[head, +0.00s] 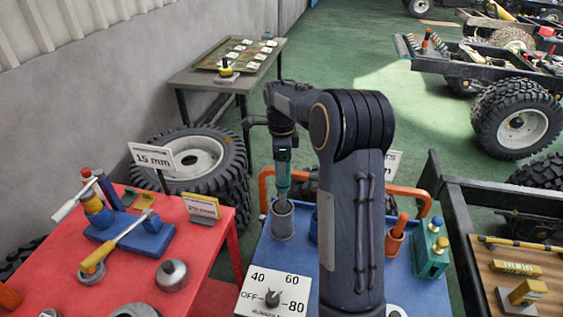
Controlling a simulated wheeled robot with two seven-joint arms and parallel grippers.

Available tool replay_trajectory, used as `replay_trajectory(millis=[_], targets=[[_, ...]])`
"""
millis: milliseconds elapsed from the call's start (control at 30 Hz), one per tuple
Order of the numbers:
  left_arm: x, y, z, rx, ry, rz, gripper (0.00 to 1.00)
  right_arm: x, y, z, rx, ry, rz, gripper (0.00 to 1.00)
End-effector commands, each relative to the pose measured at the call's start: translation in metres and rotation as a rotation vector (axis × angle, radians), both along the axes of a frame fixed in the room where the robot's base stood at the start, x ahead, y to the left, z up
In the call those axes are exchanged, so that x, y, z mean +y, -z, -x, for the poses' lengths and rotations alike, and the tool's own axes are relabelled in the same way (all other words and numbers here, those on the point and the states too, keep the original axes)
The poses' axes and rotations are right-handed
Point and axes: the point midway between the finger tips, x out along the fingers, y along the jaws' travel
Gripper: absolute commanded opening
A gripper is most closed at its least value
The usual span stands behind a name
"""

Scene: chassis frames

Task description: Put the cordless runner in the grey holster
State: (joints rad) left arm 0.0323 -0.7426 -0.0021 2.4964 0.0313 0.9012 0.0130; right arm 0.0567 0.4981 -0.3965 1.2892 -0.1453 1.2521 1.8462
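The cordless runner (283,178) is a slim teal and dark tool, upright over the blue table. Its lower end is at the mouth of the grey holster (283,224), a round cup on that table. I cannot tell how deep its tip sits. My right gripper (283,148) points down at the runner's upper end and appears shut on it; the fingers are small and hard to separate from the tool. My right arm crosses the middle of the view and hides part of the blue table. My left gripper is not in view.
The blue table (257,254) also carries a dial box (272,297), an orange-red cup (394,240) and a teal block (431,252). An orange rail (409,190) runs along its back. A red table (52,252) with tools stands left; a chassis frame (457,222) stands right.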

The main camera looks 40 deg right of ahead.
Motion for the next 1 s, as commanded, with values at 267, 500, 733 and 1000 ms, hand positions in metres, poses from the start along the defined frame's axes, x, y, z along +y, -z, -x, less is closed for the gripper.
replay_trajectory(millis=[267,500,733,1000], targets=[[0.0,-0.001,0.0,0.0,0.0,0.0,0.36,0.0,-0.001,0.0,0.0,0.0,0.0,0.62],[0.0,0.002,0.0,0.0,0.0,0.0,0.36,0.0,-0.029,-0.001,-0.005,0.0,0.001,0.62],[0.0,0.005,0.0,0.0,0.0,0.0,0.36,0.0,-0.08,-0.001,-0.005,-0.001,0.002,0.62],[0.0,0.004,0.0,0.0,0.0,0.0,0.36,0.0,-0.118,-0.001,-0.001,-0.001,0.0,0.62]])
